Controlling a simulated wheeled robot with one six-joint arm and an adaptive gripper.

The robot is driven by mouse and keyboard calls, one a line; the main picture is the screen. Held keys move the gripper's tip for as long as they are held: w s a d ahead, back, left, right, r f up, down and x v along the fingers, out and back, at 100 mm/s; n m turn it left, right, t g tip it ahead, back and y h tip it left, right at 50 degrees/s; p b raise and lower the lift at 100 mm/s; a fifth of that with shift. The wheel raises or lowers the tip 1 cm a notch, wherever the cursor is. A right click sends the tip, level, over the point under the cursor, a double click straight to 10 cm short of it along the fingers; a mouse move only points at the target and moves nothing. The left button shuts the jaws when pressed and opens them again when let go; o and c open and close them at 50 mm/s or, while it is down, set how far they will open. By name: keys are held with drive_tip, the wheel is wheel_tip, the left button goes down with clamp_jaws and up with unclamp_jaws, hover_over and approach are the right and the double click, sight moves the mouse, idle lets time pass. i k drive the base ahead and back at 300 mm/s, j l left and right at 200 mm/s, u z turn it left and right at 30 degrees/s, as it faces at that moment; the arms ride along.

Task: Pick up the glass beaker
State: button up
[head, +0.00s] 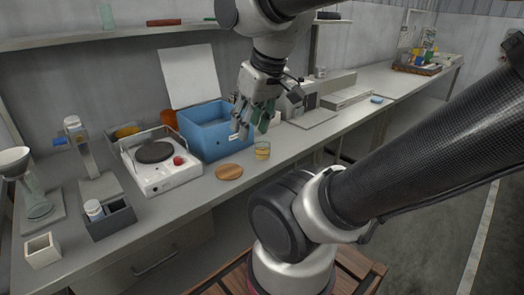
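A small glass beaker (262,151) with yellowish contents stands upright near the front edge of the bench, just right of the blue box. My gripper (250,126) points down, above and slightly left of the beaker, in front of the box. Its fingers look spread apart with nothing between them. It appears apart from the beaker, though the exact gap in depth is hard to tell.
The blue box (212,140) stands close behind the gripper. A white hotplate (172,178) and a round wooden disc (229,172) lie to the left. The front bench edge is close to the beaker.

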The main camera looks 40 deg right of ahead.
sight(262, 149)
drive_tip(key=l+z, duration=0.25)
drive_tip(key=i+l+z, duration=0.15)
drive_tip(key=l+z, duration=0.15)
drive_tip(key=l, duration=0.15)
drive_tip(key=z, duration=1.1)
